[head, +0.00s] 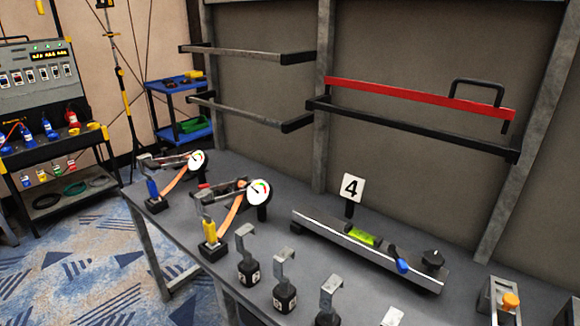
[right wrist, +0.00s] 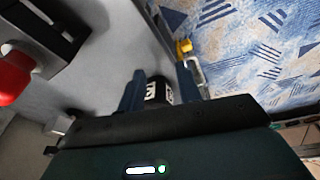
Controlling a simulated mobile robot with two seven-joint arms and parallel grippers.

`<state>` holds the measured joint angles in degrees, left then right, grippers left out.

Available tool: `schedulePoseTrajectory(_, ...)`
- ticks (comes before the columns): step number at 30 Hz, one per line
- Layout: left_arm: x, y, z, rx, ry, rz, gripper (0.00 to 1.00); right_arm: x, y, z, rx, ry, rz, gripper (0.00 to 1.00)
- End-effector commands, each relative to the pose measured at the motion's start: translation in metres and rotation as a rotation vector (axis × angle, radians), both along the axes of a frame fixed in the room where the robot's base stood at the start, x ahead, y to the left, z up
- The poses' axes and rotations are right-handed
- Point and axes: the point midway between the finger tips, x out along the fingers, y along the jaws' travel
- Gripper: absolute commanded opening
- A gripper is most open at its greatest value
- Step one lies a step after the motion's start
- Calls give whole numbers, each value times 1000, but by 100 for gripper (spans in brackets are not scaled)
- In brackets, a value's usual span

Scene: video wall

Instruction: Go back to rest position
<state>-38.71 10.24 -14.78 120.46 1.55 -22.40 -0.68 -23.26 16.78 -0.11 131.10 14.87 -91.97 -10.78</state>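My right gripper (right wrist: 160,88) shows in the right wrist view, its two dark blue fingers spread apart. A black block with a white label (right wrist: 157,91) shows between the fingers; it appears to lie beyond them, and contact cannot be made out. Neither gripper shows in the head view.
A grey bench (head: 190,262) carries several black-based metal hooks (head: 284,282), two gauge fixtures (head: 258,190), a level (head: 365,238) and a number 4 sign (head: 352,188). Red and black bars (head: 420,97) are on the wall behind. Patterned carpet (head: 75,280) lies left of the bench.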

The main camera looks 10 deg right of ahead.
Motion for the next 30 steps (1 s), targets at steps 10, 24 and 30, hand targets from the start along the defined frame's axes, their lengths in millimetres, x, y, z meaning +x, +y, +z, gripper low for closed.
schedulePoseTrajectory(10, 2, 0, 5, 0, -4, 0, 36, -35, 56, 20, 68, -105, -201, 34)
schedulePoseTrajectory(24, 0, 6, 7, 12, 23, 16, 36, 8, 92, -8, 212, -421, -121, 34)
schedulePoseTrajectory(30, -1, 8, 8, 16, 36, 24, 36, 15, 111, -14, 296, -592, -90, 34)
